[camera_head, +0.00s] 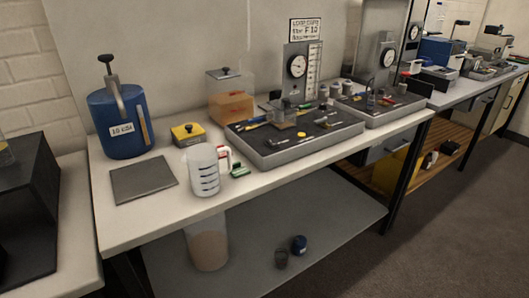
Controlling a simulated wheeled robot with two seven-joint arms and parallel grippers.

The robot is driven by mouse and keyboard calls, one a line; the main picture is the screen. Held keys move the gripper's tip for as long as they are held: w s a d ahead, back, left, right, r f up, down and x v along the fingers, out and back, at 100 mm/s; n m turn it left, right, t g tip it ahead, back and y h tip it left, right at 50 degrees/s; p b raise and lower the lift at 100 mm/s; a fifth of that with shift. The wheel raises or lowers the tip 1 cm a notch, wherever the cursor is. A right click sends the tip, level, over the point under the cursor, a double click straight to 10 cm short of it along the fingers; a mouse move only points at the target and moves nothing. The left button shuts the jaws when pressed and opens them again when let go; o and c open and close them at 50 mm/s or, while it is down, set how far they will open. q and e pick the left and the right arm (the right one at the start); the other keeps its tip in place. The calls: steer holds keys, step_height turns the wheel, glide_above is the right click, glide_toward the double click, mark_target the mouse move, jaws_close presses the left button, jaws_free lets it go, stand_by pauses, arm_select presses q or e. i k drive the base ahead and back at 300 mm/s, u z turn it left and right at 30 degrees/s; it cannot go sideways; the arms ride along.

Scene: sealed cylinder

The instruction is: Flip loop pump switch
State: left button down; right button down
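Neither of my grippers shows in the head view. I cannot tell for certain which thing is the loop pump switch. A white bench (150,225) holds a grey tray unit (300,155) with a dark top, small fittings and a yellow round piece (301,136). An upright panel (300,70) with a dial gauge (297,66) and a scale stands behind it. A sign (305,29) hangs above; its small print is too blurred to read surely. A yellow box with a black top (188,134) and a small green item (239,170) lie left of the tray.
A blue cylinder (115,125) labelled 10, a grey flat plate (143,179), a white marked jug (204,170) and a clear box with orange contents (230,106) stand on the bench. A second tray unit (380,108) stands farther right. Floor (440,235) is free at right.

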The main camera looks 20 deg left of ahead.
mark_target(271, 142)
steer(key=u, duration=0.65)
steer(key=i, duration=0.5)
steer(key=u, duration=0.35)
